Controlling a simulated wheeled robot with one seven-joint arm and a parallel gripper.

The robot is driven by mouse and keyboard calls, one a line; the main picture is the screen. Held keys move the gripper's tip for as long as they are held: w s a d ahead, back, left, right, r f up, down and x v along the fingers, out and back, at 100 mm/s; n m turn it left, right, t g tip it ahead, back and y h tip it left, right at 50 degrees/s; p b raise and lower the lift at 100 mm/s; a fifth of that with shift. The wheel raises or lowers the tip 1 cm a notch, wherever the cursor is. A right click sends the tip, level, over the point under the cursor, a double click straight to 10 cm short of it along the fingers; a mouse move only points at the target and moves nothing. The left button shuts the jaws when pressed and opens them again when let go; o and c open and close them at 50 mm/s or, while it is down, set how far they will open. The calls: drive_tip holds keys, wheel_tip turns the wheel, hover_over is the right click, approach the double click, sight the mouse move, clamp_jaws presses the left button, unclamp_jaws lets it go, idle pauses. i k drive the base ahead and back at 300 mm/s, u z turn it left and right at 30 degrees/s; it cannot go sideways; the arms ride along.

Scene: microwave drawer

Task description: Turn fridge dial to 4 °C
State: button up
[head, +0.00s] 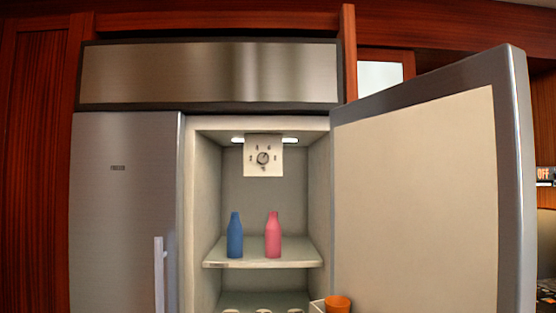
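The fridge dial (263,158) is a small round grey knob on a pale square panel (250,170) at the top of the open fridge compartment. Several dark marks stand around the knob, but they are too small to read surely, and I cannot tell which one it points at. The right fridge door (415,200) stands wide open to the right. My gripper is not in view.
A blue bottle (235,238) and a pink bottle (273,238) stand upright on the shelf (262,263) below the dial. An orange cup-like object (338,303) shows low by the door. The left fridge door (120,220) is shut. Space before the dial looks clear.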

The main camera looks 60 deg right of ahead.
sight(262, 158)
drive_tip(key=z, duration=0.75)
drive_tip(key=i, duration=0.85)
drive_tip(key=z, duration=0.75)
